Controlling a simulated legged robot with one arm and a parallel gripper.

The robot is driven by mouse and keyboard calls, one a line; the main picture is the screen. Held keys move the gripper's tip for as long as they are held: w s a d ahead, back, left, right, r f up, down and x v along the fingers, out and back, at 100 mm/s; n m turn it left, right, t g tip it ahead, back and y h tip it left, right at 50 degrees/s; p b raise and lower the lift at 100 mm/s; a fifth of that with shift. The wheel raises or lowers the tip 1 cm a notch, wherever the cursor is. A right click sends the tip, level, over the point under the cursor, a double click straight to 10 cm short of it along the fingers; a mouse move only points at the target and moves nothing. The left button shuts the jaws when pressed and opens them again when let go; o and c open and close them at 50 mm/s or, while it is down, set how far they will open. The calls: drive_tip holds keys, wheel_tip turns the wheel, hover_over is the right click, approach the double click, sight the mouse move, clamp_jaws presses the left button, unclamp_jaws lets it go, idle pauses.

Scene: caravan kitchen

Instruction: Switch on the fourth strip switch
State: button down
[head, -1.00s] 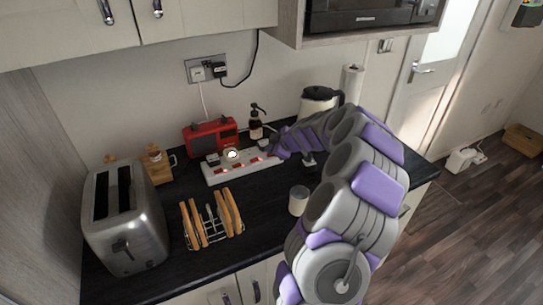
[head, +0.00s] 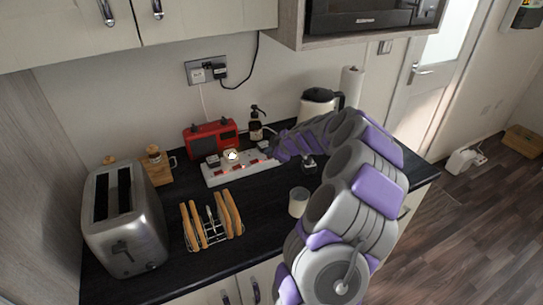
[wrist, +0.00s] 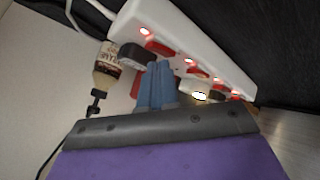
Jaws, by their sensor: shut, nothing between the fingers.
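The white power strip (head: 240,172) lies on the dark worktop behind the toast rack, with a row of red switches and plugs. It also runs diagonally across the wrist view (wrist: 185,30), where several small red lights glow beside the red switches. My gripper (wrist: 161,66) is shut and empty, its blue fingertips close to the red switch (wrist: 160,48) nearest the strip's upper-left end in that view. I cannot tell whether they touch it. In the head view my gripper (head: 270,150) is over the strip's right end and hides part of it.
A black plug (wrist: 135,55) sits in the strip beside my fingers. A pump bottle (head: 256,127) and red radio (head: 210,138) stand behind the strip.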

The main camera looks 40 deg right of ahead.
drive_tip(key=shift+r, duration=0.2)
drive_tip(key=shift+d+r, duration=0.15)
drive_tip(key=shift+r, duration=0.5)
wheel_tip(320, 180, up, 7)
drive_tip(key=shift+s+d+p, duration=0.15)
drive_tip(key=shift+d+p, duration=0.2)
drive_tip(key=shift+d, duration=0.05)
idle(0.6)
